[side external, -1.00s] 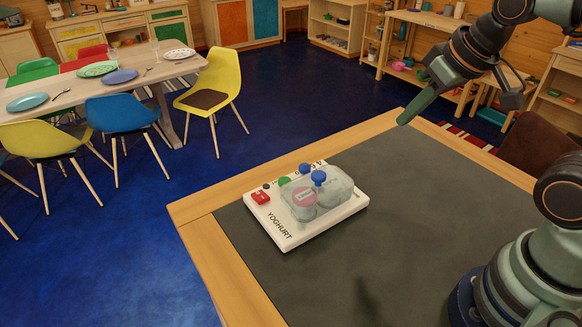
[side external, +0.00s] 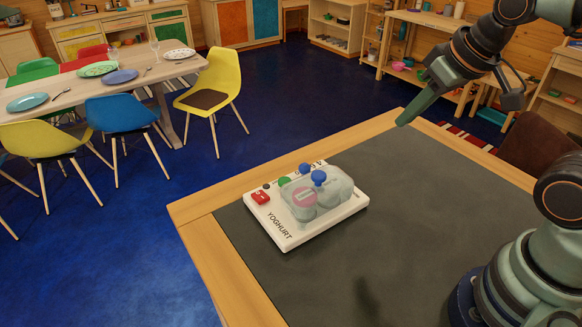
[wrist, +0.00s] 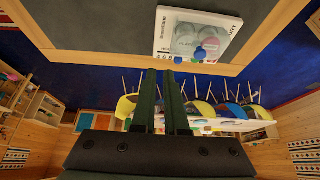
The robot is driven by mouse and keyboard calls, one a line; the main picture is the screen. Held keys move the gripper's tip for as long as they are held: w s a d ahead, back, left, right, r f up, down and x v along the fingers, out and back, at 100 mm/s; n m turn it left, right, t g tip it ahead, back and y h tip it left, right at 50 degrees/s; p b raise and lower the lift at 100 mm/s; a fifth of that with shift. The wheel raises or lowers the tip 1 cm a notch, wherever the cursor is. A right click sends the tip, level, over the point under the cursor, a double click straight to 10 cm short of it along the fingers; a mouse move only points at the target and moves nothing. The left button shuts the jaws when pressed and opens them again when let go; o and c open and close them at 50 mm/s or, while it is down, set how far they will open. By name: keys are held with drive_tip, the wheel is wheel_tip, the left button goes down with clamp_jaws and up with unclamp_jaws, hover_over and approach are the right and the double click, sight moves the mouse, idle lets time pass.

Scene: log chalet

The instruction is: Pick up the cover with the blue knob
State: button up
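A clear cover (side external: 334,185) with a blue knob (side external: 319,177) on top sits over pale jars on a white yoghurt maker (side external: 285,238), near the table's left corner. The cover also shows in the wrist view (wrist: 190,40), partly washed out. A second blue round piece (side external: 305,169) stands just behind the knob. My gripper (side external: 402,121) is in the air, to the right of and well above the yoghurt maker, and touches nothing. In the wrist view my gripper (wrist: 159,71) has a narrow gap between its two dark green fingers, with nothing held.
A red switch (side external: 261,198) and a green round piece (side external: 284,181) are at the yoghurt maker's left side. The dark table mat (side external: 430,225) is otherwise clear, with a wooden edge (side external: 205,207) around it. A brown chair (side external: 540,145) stands at the table's far right.

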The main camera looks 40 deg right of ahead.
drive_tip(key=o, duration=0.8)
drive_tip(key=m+g, duration=0.6)
drive_tip(key=m, duration=1.2)
hover_over(319, 174)
drive_tip(key=f, duration=0.8)
drive_tip(key=shift+s+a+f, duration=0.15)
drive_tip(key=shift+a+f, duration=0.2)
drive_tip(key=shift+d+f, duration=0.2)
drive_tip(key=shift+f, duration=1.1)
drive_tip(key=shift+d+f, duration=0.15)
drive_tip(key=shift+f, duration=1.15)
